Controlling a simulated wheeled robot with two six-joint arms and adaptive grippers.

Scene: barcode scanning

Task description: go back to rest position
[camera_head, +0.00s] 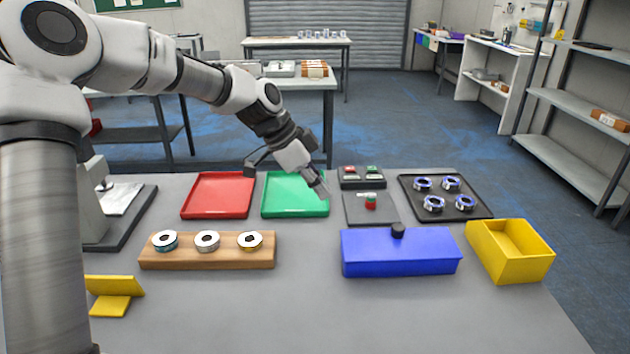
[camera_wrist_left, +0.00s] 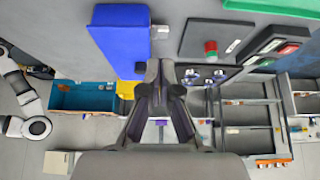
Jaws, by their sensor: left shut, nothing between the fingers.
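My left arm reaches in from the left. Its gripper (camera_head: 321,189) hangs above the table, between the green tray (camera_head: 268,209) and the small dark pad (camera_head: 352,213). The gripper is shut and empty, and it touches nothing that I can make out. In the left wrist view its fingers (camera_wrist_left: 163,70) meet at the tips. A red and green piece (camera_head: 370,204) stands on the dark pad. It also shows in the left wrist view (camera_wrist_left: 210,50). My right gripper is in neither view.
A red tray (camera_head: 190,204), a wooden block (camera_head: 205,263) with three rings, a blue box (camera_head: 400,260), a yellow bin (camera_head: 518,266) and a black tray (camera_head: 408,185) with several rings stand on the grey table. The front middle of the table is clear.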

